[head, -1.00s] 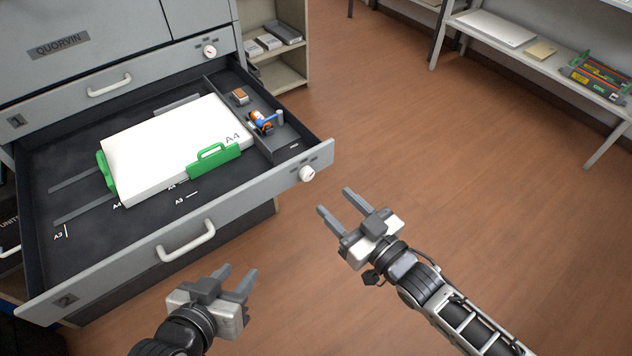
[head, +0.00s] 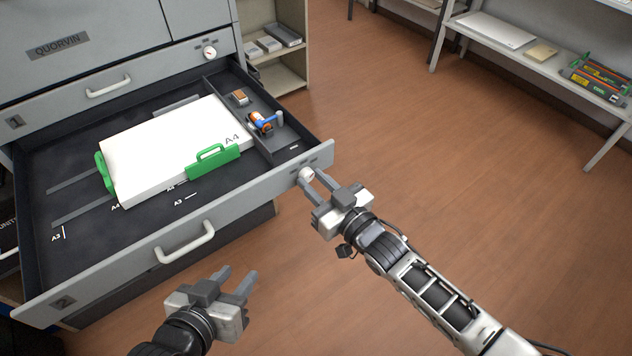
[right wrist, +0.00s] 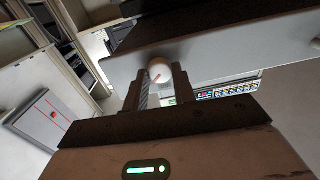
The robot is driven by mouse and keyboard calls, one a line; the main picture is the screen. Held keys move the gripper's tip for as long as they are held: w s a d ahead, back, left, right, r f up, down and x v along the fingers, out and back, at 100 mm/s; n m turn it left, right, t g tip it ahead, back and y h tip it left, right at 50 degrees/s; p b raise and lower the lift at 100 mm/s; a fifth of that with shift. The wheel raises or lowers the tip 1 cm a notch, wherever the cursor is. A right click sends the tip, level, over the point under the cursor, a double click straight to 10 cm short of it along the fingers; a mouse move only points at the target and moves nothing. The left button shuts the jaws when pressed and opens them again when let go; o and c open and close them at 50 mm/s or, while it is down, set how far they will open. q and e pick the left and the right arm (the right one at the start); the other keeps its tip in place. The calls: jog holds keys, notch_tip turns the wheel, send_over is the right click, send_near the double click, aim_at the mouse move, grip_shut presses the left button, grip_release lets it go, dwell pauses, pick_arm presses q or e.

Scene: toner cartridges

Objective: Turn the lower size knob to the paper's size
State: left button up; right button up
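The lower size knob (head: 306,174) is a small white dial on the right end of the open drawer's front. In the right wrist view the knob (right wrist: 160,72) shows a red pointer line and sits between the fingertips. My right gripper (head: 316,182) is at the knob with its fingers apart, one on each side; I cannot tell whether they touch it. The white paper stack (head: 165,150), marked A4, lies in the drawer between green guides (head: 213,161). My left gripper (head: 237,282) is open and empty, in front of the drawer.
The upper knob (head: 209,52) is on the closed drawer above. The open drawer (head: 130,258) has a handle (head: 186,243) and a side compartment with small parts. A shelf (head: 540,75) stands at the right. The floor between is clear.

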jog(key=shift+n, duration=0.4)
jog(key=n, duration=0.3)
jog(key=shift+n+p, duration=0.4)
jog(key=n, duration=0.4)
jog(key=shift+n, duration=0.4)
jog(key=o, duration=1)
jog(key=shift+s, duration=0.1)
jog(key=v, duration=1.6)
jog(key=shift+r+p, duration=0.2)
jog(key=shift+p, duration=0.1)
